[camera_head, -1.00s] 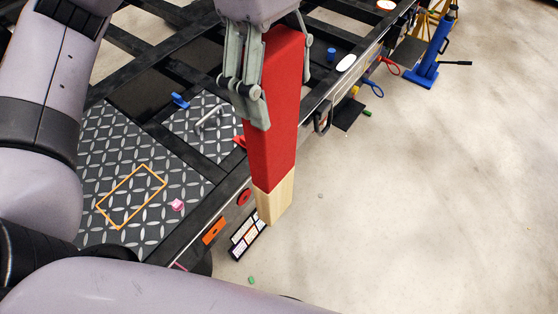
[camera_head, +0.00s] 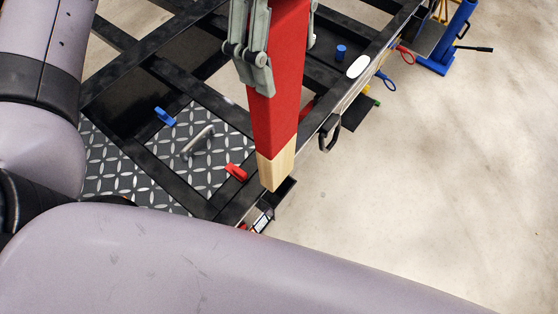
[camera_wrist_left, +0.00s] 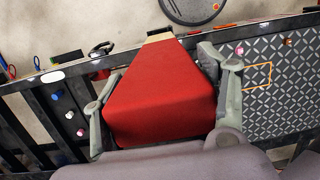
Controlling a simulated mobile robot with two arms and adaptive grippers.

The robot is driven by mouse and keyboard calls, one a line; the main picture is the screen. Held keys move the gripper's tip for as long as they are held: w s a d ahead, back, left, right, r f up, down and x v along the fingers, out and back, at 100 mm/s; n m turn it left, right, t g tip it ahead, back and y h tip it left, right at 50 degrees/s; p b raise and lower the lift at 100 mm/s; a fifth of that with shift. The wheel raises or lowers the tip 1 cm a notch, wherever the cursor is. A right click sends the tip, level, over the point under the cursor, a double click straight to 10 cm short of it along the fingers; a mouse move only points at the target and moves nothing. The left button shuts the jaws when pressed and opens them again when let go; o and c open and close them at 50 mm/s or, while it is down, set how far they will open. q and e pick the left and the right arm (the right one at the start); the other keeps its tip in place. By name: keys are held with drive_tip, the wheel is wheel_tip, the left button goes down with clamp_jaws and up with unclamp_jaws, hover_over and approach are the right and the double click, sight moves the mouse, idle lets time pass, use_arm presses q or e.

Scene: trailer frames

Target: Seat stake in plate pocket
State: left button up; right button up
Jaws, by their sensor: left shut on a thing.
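The stake (camera_head: 281,100) is a long red block with a bare pale wooden tip (camera_head: 276,169) pointing down. My left gripper (camera_head: 281,62) is shut on its upper part, one finger on each side. In the left wrist view, the stake (camera_wrist_left: 160,95) fills the middle between the two grey fingers. The tip appears over the side rail of the black trailer frame (camera_head: 195,108); its height above the rail is unclear. A dark pocket-like part (camera_head: 284,192) shows just beyond the tip; I cannot tell whether they touch. My right gripper is not in view.
A red clip (camera_head: 236,172) lies left of the tip. A grey handle (camera_head: 198,141) and blue clip (camera_head: 164,116) are on or near the checkered plate (camera_head: 218,165). A black loop handle (camera_head: 329,133) is on the rail. The floor at right is mostly clear.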

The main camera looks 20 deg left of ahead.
use_arm(q)
drive_tip(key=p, duration=0.2)
approach(280, 137)
drive_tip(key=shift+w+d+f, duration=0.1)
drive_tip(key=shift+d, duration=0.3)
drive_tip(key=f, duration=0.3)
drive_tip(key=f+p, duration=0.1)
drive_tip(key=f, duration=0.3)
drive_tip(key=shift+w+f, duration=0.2)
drive_tip(key=shift+f, duration=0.05)
wheel_tip(280, 137, down, 4)
drive_tip(key=shift+p, duration=0.9)
drive_tip(key=shift+f, duration=0.3)
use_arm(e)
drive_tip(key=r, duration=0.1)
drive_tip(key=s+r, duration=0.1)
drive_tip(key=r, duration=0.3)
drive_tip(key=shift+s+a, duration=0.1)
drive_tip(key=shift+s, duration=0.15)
use_arm(q)
drive_tip(key=shift+f, duration=0.1)
drive_tip(key=o, duration=1.8)
drive_tip(key=shift+o, duration=0.3)
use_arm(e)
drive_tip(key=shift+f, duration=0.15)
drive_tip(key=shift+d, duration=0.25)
